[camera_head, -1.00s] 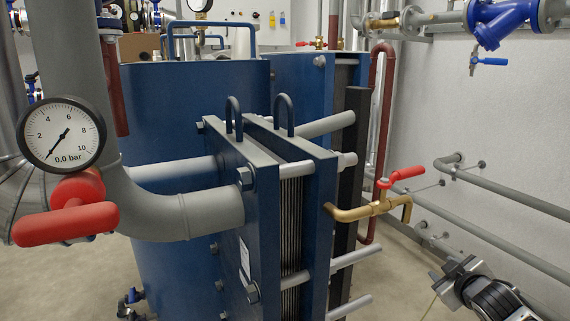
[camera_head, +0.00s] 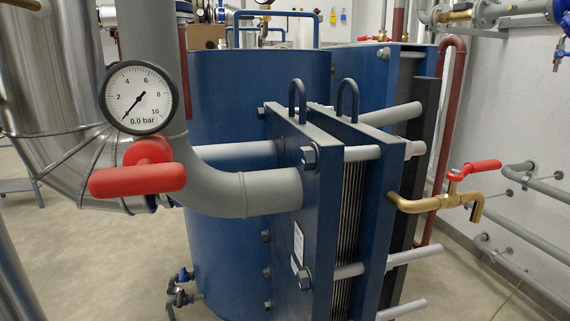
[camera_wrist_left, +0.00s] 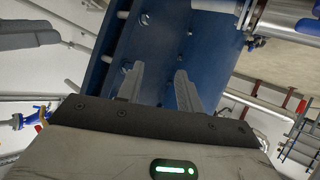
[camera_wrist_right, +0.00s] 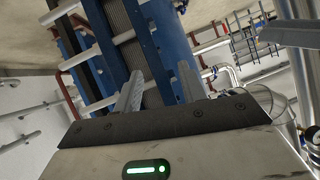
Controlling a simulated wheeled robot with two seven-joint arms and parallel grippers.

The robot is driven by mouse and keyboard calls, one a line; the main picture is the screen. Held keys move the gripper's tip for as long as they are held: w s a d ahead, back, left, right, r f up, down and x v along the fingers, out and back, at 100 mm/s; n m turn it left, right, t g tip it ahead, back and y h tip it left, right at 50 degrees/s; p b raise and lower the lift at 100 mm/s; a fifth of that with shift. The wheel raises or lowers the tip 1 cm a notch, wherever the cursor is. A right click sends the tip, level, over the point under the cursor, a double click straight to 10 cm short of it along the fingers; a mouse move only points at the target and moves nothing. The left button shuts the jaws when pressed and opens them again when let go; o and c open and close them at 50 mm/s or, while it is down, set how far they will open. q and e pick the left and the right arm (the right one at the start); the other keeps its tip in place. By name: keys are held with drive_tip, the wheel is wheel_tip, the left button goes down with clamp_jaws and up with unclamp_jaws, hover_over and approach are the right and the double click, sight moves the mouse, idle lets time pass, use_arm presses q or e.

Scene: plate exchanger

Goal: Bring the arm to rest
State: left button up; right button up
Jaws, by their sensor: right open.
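Neither gripper shows in the head view. In the left wrist view, my left gripper (camera_wrist_left: 159,72) has its two fingers apart with nothing between them, in front of blue metalwork. In the right wrist view, my right gripper (camera_wrist_right: 160,72) is also open and empty, with the blue plate exchanger beyond its fingers. In the head view, the plate exchanger (camera_head: 312,170) stands in the middle with its plate stack between two blue end plates. I cannot tell how far either gripper is from it.
A grey pipe (camera_head: 245,194) with a red handle (camera_head: 138,180) and a gauge (camera_head: 140,97) stands left of the exchanger. A brass tap (camera_head: 420,203) with a red lever (camera_head: 483,166) juts out on the right. A blue tank (camera_head: 215,240) is behind. Floor at lower left is clear.

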use_arm(q)
drive_tip(key=s+a+r+y+p, duration=0.1)
drive_tip(key=a+r+p, duration=0.2)
drive_tip(key=r+p, duration=0.8)
drive_tip(key=p, duration=0.7)
drive_tip(key=shift+s+a+y, duration=0.15)
drive_tip(key=shift+s+y, duration=0.1)
drive_tip(key=shift+y, duration=0.15)
use_arm(e)
drive_tip(key=s+d+r+h, duration=0.1)
drive_tip(key=d+r, duration=0.2)
drive_tip(key=r, duration=0.8)
drive_tip(key=shift+s+d+h, duration=0.15)
drive_tip(key=shift+s+h, duration=0.05)
drive_tip(key=shift+h, duration=0.2)
drive_tip(key=shift+c, duration=0.5)
use_arm(q)
drive_tip(key=shift+a+n, duration=0.1)
drive_tip(key=shift+n, duration=0.2)
